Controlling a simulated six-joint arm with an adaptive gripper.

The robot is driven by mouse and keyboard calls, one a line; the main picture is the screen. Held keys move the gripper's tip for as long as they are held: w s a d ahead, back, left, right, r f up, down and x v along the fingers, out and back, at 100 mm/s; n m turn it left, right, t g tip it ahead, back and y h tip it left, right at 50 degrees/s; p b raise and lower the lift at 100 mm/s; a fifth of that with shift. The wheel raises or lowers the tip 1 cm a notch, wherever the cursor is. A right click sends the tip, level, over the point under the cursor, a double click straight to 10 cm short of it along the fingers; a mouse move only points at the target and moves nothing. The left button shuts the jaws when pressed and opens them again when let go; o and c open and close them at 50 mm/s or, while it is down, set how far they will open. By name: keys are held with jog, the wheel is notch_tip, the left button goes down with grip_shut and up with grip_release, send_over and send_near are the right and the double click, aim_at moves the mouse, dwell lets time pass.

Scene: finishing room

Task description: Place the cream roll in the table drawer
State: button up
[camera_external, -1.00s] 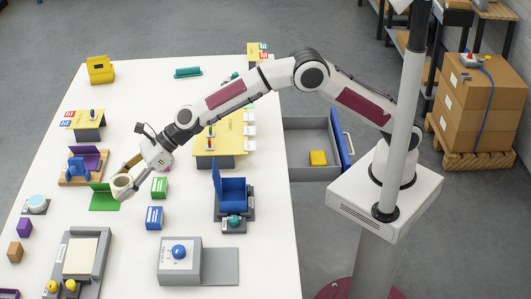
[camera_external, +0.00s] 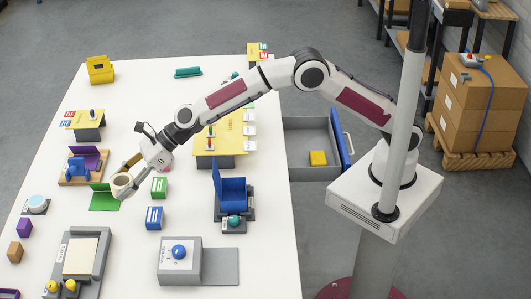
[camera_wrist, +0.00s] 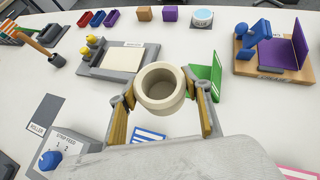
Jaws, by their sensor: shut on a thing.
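The cream roll (camera_external: 122,185) is a short hollow cylinder held between the fingers of my gripper (camera_external: 130,178), above the left part of the white table. In the wrist view the cream roll (camera_wrist: 161,88) shows its open end, with a finger of my gripper (camera_wrist: 162,104) on each side. The table drawer (camera_external: 313,172) is pulled open on the right side of the table, with a blue front panel.
A green angled stand (camera_external: 104,199) is just beside the held roll.

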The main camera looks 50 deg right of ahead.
jog(key=w+d+m+t+h, duration=0.1)
jog(key=w+d+m+t, duration=0.1)
jog(key=w+d, duration=0.45)
jog(key=w+d+m+t+h, duration=0.1)
jog(key=w+d+m+h, duration=0.15)
jog(key=d, duration=0.65)
jog(key=d+m+t+h, duration=0.1)
jog(key=d+m+h, duration=0.1)
jog(key=d, duration=1)
jog(key=w+d+m+t+h, duration=0.1)
jog(key=d+m+h, duration=0.1)
jog(key=d, duration=1.1)
jog(key=w+d+m+t+h, duration=0.1)
jog(key=d+m, duration=0.3)
jog(key=d, duration=0.9)
jog(key=shift+w+d+r+t+h, duration=0.15)
jog(key=shift+r+t+h, duration=0.15)
jog(key=shift+t+h, duration=0.25)
jog(key=s+d+f+m+h, duration=0.1)
jog(key=s+d+m+h, duration=0.1)
jog(key=d, duration=0.6)
jog(key=s+d+f+m+h, duration=0.1)
jog(key=s+d, duration=0.3)
jog(key=d, duration=0.5)
jog(key=shift+s+d+f+m+h, duration=0.25)
jog(key=shift+s+m+h, duration=0.2)
jog(key=shift+m, duration=0.3)
jog(key=shift+r+g, duration=0.15)
jog(key=shift+g, duration=0.1)
